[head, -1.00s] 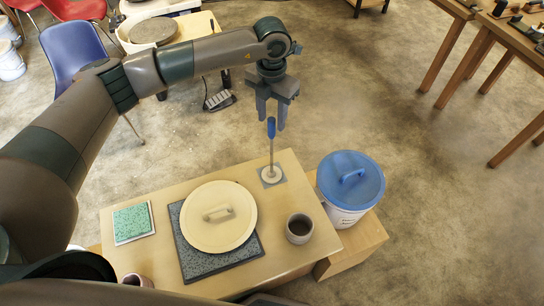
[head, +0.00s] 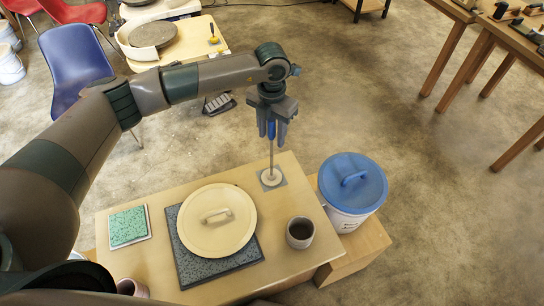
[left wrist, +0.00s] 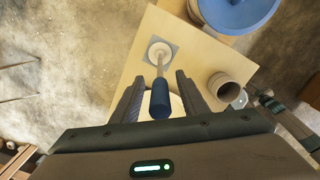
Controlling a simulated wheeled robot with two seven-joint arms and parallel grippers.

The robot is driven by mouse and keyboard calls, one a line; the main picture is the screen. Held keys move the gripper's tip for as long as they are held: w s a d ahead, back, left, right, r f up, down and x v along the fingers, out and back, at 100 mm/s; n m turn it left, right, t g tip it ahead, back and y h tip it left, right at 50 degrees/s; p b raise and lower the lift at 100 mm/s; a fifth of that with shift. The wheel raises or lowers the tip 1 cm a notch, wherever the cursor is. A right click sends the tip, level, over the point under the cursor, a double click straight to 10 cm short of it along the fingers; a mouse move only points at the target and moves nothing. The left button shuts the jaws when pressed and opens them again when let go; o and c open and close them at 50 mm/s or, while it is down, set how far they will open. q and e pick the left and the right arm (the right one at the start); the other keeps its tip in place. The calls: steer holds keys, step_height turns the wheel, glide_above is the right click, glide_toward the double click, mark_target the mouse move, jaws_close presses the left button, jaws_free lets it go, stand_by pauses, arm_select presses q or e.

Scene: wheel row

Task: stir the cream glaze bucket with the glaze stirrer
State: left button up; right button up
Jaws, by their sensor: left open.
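The glaze stirrer stands upright with its round foot (head: 271,177) on a small grey tile; it has a thin rod and a blue handle (left wrist: 160,98). My left gripper (head: 272,127) is over it, open, with its fingers on either side of the handle's upper part. In the left wrist view the handle lies between the two fingers, with a gap on each side. My right gripper is not seen.
A white bucket with a blue lid (head: 352,183) stands on a low wooden stand (head: 362,252) right of the table. A cup with dark contents (head: 300,232) stands near the cream lid. A green tile (head: 129,226) lies at the left.

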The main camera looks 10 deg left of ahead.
mark_target(271, 119)
arm_select(q)
jaws_close()
steer(key=shift+r+p, duration=0.55)
steer(key=shift+r, duration=0.8)
steer(key=shift+r+p, duration=0.75)
steer(key=shift+r, duration=1.5)
